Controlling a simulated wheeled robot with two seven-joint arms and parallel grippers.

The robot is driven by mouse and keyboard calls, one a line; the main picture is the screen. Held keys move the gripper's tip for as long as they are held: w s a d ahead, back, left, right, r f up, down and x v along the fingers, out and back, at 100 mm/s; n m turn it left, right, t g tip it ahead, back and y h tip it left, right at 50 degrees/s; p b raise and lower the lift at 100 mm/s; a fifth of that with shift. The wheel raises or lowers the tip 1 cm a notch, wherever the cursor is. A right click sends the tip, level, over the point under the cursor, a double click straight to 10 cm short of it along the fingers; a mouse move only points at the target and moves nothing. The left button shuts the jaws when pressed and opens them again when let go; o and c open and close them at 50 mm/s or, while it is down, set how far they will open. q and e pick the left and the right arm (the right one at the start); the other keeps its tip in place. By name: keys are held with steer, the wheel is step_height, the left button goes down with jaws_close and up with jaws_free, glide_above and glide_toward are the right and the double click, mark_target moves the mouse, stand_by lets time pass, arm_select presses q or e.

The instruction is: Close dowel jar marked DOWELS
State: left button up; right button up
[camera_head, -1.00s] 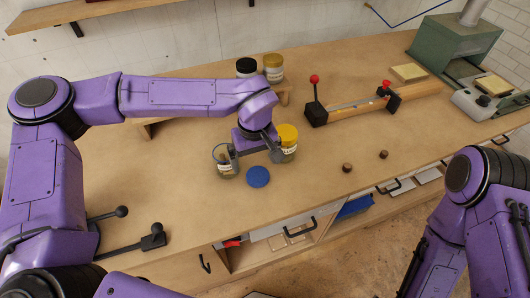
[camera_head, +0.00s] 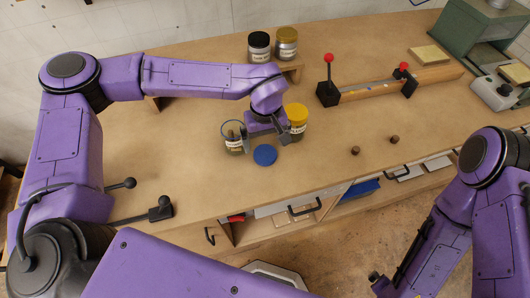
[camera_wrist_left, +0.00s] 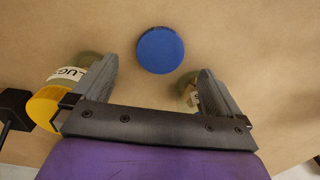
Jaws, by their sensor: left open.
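A round blue lid (camera_head: 265,155) lies flat on the bench. It also shows in the left wrist view (camera_wrist_left: 160,50), ahead of and between my fingers. An open glass jar (camera_head: 234,144) with a blue rim stands upright just left of the lid; its label is too small to read. In the left wrist view this jar (camera_wrist_left: 188,88) is partly hidden by a finger. My left gripper (camera_head: 264,138) is open and empty above the bench, its fingers between the open jar and a yellow-lidded jar (camera_head: 297,119). My right gripper is out of view.
The yellow-lidded jar, labelled partly "LUGS" in the left wrist view (camera_wrist_left: 60,90), stands close to my gripper. Black-lidded (camera_head: 259,46) and gold-lidded (camera_head: 287,43) jars stand on a riser behind. Two small brown pieces (camera_head: 355,151) (camera_head: 394,139) lie right.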

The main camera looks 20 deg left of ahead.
mark_target(265, 153)
arm_select(q)
steer(key=shift+w, duration=0.1)
step_height(265, 153, down, 5)
steer(key=shift+f+p, duration=0.15)
steer(key=shift+p, duration=0.5)
steer(key=c, duration=1.1)
